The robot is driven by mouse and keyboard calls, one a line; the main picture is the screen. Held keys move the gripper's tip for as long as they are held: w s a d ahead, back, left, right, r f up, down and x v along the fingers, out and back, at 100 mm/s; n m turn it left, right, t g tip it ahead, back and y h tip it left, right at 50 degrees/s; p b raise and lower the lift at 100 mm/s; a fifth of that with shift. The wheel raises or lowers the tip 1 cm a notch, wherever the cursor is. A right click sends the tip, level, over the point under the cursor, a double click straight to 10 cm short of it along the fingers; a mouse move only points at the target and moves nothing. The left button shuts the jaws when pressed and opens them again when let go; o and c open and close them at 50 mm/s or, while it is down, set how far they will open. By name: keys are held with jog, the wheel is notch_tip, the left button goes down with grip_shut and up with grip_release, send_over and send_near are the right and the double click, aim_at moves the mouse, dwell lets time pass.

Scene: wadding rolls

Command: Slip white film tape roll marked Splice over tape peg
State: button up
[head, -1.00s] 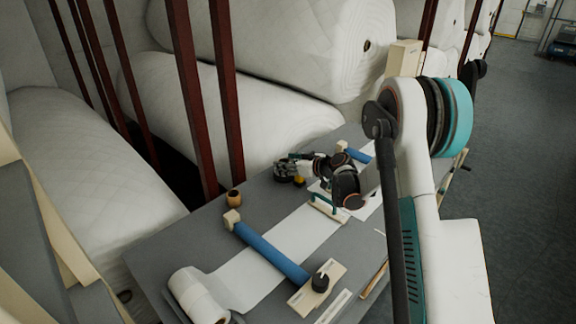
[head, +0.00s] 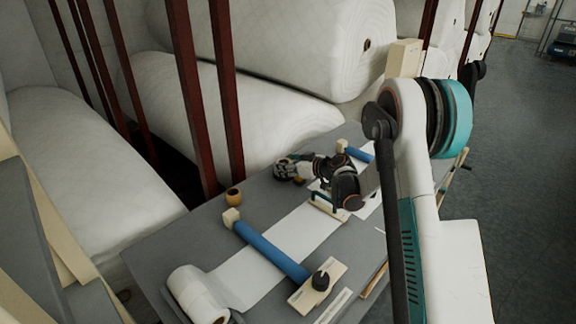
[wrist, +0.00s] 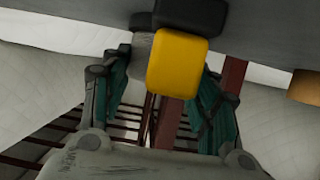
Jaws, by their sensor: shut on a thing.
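My gripper (head: 285,169) is low over the far part of the grey table (head: 190,250), small and partly hidden by my own wrist. In the wrist view its teal-sided fingers (wrist: 165,65) are closed in on something. A rounded yellow piece (wrist: 178,65) shows between the fingertips, with dark rounded pieces (wrist: 190,14) and a small grey piece (wrist: 142,47) beside it. I cannot tell which of these is gripped. No Splice marking is readable, so I cannot single out the white film tape roll. I cannot make out the tape peg.
Blue rollers (head: 270,250) in cream blocks lie across white sheeting (head: 240,277). A white roll (head: 197,294) lies at the near end. A small tan pot (head: 233,194) stands near the left edge. Dark red posts (head: 226,90) and large wadding rolls (head: 220,115) line that side.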

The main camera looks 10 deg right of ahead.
jog(key=o, duration=0.8)
jog(key=shift+f, duration=0.1)
jog(key=shift+p+v, duration=0.35)
jog(key=shift+v, duration=5.2)
